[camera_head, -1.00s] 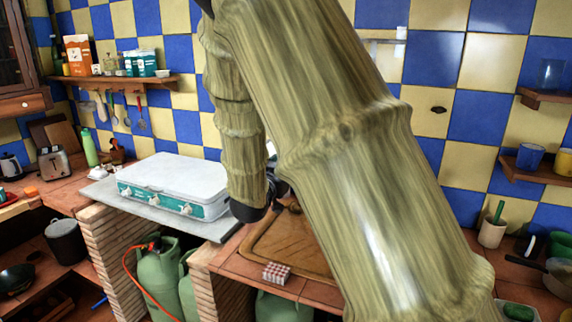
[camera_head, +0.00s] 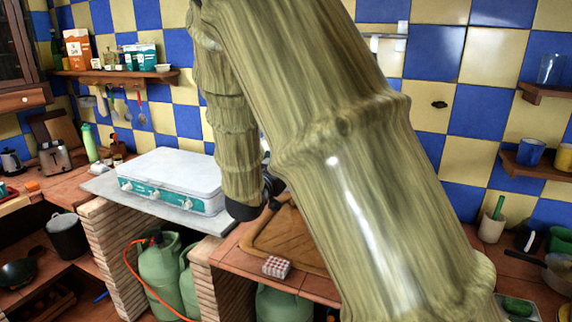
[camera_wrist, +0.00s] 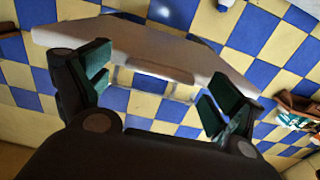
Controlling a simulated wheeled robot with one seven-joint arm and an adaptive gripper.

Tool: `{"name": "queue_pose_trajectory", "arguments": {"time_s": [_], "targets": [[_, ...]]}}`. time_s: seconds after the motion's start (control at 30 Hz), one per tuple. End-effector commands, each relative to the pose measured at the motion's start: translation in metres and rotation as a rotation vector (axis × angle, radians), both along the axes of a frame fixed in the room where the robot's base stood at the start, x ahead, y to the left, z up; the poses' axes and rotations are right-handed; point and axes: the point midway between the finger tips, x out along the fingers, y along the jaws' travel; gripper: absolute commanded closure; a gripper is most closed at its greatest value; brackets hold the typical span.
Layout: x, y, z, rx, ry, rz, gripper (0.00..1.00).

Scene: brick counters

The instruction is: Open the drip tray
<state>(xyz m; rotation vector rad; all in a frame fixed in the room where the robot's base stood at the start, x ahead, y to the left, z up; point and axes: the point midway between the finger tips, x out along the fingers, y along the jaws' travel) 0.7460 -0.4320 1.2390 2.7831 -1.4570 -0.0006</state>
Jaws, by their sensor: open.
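In the wrist view a wide pale appliance body (camera_wrist: 215,62) crosses the upper middle. A pale, see-through framed piece (camera_wrist: 150,86), which may be the drip tray, sits at its lower edge with tiles showing through. My gripper (camera_wrist: 158,78) is open, with one dark green-padded finger on each side of this piece and nothing held. I cannot tell whether the fingers touch it. In the head view my arm hides most of the middle, and the fingers cannot be made out. A small pale framed piece (camera_head: 385,37) shows behind my arm against the wall.
A wooden board (camera_head: 290,238) and a small red checked box (camera_head: 277,267) lie below my arm. A wall shelf (camera_head: 115,76) holds packets. Cups stand on right shelves. Green gas bottles (camera_head: 160,268) stand underneath.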

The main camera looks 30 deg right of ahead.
Motion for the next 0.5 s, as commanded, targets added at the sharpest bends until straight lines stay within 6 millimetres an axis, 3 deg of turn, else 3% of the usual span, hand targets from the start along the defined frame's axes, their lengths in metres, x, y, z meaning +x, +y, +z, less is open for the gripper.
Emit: {"name": "queue_pose_trajectory", "arguments": {"time_s": [0.23, 0.5], "targets": [[-0.006, 0.01, 0.001, 0.0, 0.0, 0.002, 0.07], [-0.032, 0.048, 0.001, -0.002, -0.001, 0.002, 0.07]]}}
